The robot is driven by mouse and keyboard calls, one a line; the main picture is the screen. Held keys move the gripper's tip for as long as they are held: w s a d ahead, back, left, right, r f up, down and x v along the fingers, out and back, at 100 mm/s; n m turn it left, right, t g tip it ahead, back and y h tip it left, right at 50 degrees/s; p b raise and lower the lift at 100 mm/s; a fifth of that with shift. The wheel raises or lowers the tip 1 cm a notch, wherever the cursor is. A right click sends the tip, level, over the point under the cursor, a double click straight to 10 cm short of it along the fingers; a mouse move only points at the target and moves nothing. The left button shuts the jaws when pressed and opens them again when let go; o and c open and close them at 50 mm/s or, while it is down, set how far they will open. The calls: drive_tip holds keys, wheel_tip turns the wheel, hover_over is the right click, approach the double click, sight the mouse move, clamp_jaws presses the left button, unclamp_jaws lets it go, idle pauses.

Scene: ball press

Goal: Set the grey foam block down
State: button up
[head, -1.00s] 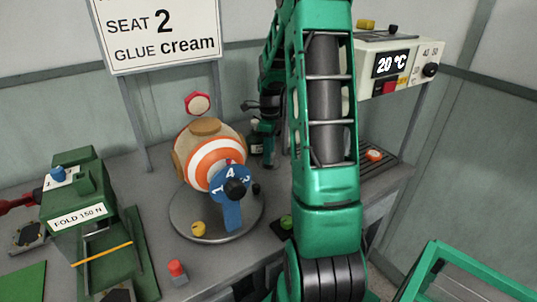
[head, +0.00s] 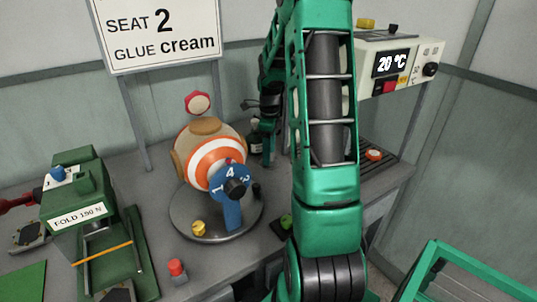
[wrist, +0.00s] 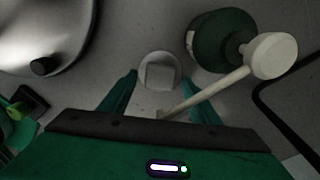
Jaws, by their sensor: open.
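The grey foam block (wrist: 160,75) shows in the wrist view as a small pale square on a round light base or dish. It lies between and slightly beyond the fingertips of my gripper (wrist: 158,82). The two green fingers stand apart, with a visible gap on either side of the block. In the head view my gripper (head: 267,145) is low at the back of the bench, right of the striped ball, and partly behind my arm. The block cannot be made out there.
A dark green bottle (wrist: 218,42) and a pale-headed stick (wrist: 272,56) are close right of my gripper. The round turntable (head: 213,233) with the striped ball (head: 215,160) stands left. A sign (head: 160,35) and a 20 °C control box (head: 397,65) rise behind.

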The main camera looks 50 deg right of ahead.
wheel_tip(320, 180, up, 10)
drive_tip(key=shift+r, duration=0.1)
drive_tip(key=s+a+r+n, duration=0.2)
drive_tip(key=s+a+n, duration=0.4)
drive_tip(key=s+a+r+n, duration=0.3)
drive_tip(key=s+a+n, duration=0.2)
drive_tip(key=s, duration=0.2)
drive_tip(key=s+a+f+n, duration=0.3)
drive_tip(key=s+a+n, duration=0.5)
drive_tip(key=s+n, duration=0.4)
drive_tip(key=shift+s+f, duration=0.4)
drive_tip(key=shift+s, duration=0.35)
drive_tip(key=shift+a, duration=0.1)
drive_tip(key=shift+w+f, duration=0.25)
drive_tip(key=shift+w, duration=0.5)
